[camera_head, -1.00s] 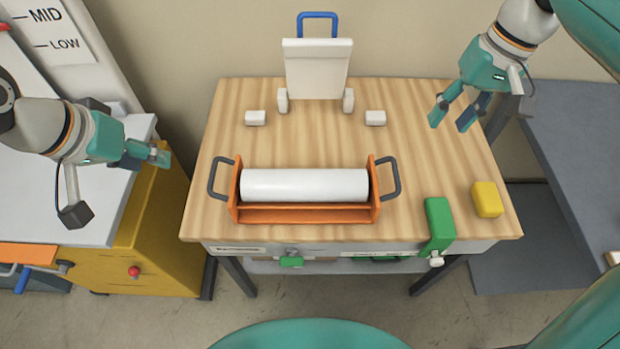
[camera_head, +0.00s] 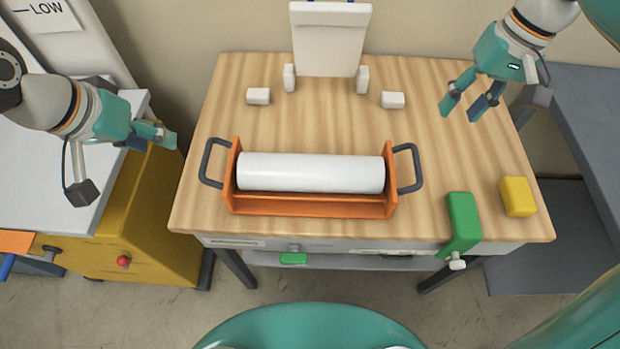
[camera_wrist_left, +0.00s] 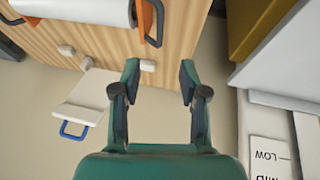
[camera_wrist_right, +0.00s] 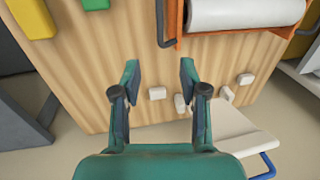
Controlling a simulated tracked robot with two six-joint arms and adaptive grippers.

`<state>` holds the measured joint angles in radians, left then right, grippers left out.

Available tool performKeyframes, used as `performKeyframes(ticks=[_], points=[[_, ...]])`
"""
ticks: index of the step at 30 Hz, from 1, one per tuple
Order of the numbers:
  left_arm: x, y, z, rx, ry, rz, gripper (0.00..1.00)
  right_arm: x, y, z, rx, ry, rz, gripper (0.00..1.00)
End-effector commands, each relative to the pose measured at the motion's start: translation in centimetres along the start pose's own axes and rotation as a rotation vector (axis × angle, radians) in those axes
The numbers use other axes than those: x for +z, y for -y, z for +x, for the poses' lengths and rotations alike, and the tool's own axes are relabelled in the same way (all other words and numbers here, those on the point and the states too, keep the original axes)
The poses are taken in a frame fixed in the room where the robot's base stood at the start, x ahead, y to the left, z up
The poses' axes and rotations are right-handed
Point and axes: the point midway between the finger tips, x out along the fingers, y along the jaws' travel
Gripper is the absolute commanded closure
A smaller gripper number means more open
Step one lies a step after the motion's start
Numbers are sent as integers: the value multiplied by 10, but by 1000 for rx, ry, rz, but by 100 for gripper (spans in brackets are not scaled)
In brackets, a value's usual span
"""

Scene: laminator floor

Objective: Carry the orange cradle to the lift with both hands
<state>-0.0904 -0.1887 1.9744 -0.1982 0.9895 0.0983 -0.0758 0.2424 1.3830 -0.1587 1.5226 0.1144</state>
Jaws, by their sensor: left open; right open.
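The orange cradle (camera_head: 315,206) sits on the wooden table with a white roll (camera_head: 310,173) lying in it. It has a dark handle at each end, the left handle (camera_head: 212,163) and the right handle (camera_head: 410,168). My left gripper (camera_head: 168,138) is open and empty, left of the table and apart from the left handle. My right gripper (camera_head: 460,110) is open and empty above the table's back right, apart from the right handle. The cradle's edge also shows in the left wrist view (camera_wrist_left: 147,22) and in the right wrist view (camera_wrist_right: 180,20). I cannot identify the lift for certain.
A green block (camera_head: 462,222) and a yellow block (camera_head: 517,196) are at the table's right front. Small white blocks (camera_head: 258,96) and a white panel (camera_head: 328,40) are at the back. A yellow cabinet (camera_head: 165,220) stands left; a grey surface (camera_head: 590,130) is right.

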Motion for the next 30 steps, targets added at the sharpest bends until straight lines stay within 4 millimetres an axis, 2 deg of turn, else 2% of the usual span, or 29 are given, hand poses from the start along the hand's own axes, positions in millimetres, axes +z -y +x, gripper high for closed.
performKeyframes(ticks=[8,24,30], points=[[1,0,35,0,6,1,57,1,-1,34,1,5,2,57],[1,-1,138,1,6,2,57,2,-1,137,0,4,3,57],[0,-1,160,1,3,2,57,1,-1,159,1,1,2,57]])
